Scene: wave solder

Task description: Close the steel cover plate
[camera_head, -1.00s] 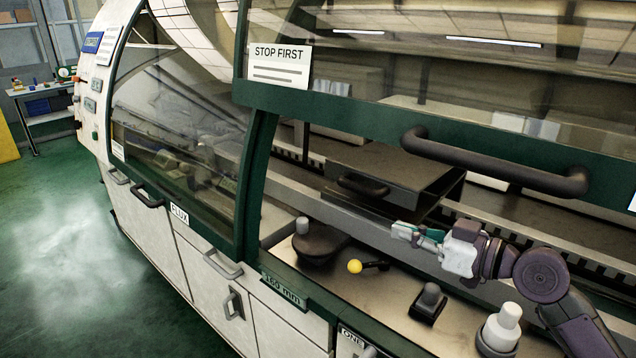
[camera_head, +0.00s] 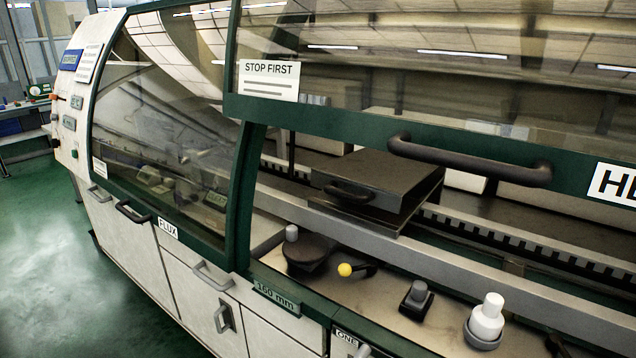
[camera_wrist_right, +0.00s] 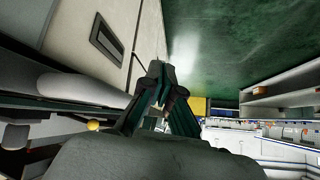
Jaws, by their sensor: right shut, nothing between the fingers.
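The steel cover plate (camera_head: 372,172) is a dark, flat plate with a bar handle on its left front edge. It is behind the raised green-framed window, over the conveyor rail, in the head view. It sits over a lower dark body, and I cannot tell whether it is fully seated. My right gripper (camera_wrist_right: 162,72) shows in the wrist view with its fingertips together and empty, pointing past the cabinet front and floor. It is outside the head view, apart from the plate. My left gripper is in neither view.
A green-framed window with a dark bar handle (camera_head: 470,160) hangs above the opening. On the ledge below are a round dark knob (camera_head: 308,252), a yellow-ball lever (camera_head: 345,270), a black block (camera_head: 417,298) and a white bottle (camera_head: 487,318). Green floor lies free at left.

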